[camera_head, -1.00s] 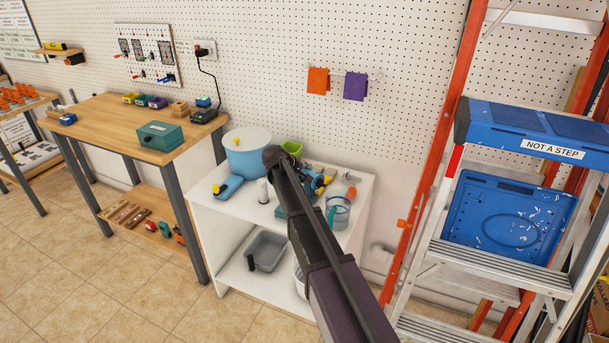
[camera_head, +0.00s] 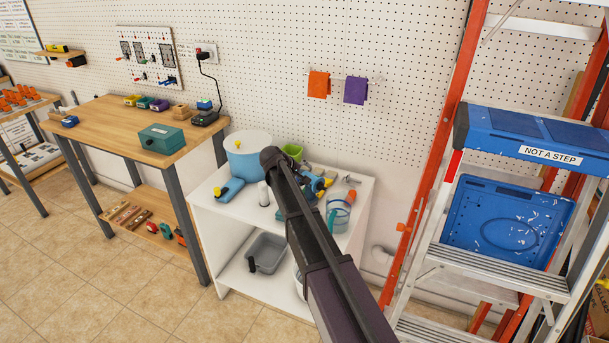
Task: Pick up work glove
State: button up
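No work glove can be made out for certain. A blue and yellow item (camera_head: 318,185) lies on the top of the white cart (camera_head: 240,207), partly hidden behind my dark arm; I cannot tell whether it is a glove. An orange cloth-like piece (camera_head: 318,85) and a purple one (camera_head: 355,90) hang on the pegboard wall above the cart. My arm rises from the bottom of the view and crosses in front of the cart. My gripper does not show.
A light blue bucket (camera_head: 249,155), a blue tool (camera_head: 229,190) and a clear jug (camera_head: 338,214) stand on the cart. A grey bin (camera_head: 265,253) is on its lower shelf. A wooden workbench (camera_head: 105,120) stands left, a stepladder (camera_head: 515,135) right. Tiled floor at lower left is clear.

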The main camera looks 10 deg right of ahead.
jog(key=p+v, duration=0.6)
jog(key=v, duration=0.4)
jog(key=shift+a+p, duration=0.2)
jog(key=shift+p, duration=0.2)
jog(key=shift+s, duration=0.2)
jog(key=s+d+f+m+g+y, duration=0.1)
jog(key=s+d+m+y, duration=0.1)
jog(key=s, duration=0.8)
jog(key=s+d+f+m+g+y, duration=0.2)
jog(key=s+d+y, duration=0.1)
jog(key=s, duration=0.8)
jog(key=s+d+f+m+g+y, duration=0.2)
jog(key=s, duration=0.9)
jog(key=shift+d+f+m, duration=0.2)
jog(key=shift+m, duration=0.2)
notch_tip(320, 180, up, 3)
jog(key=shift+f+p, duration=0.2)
jog(key=shift+p, duration=1.05)
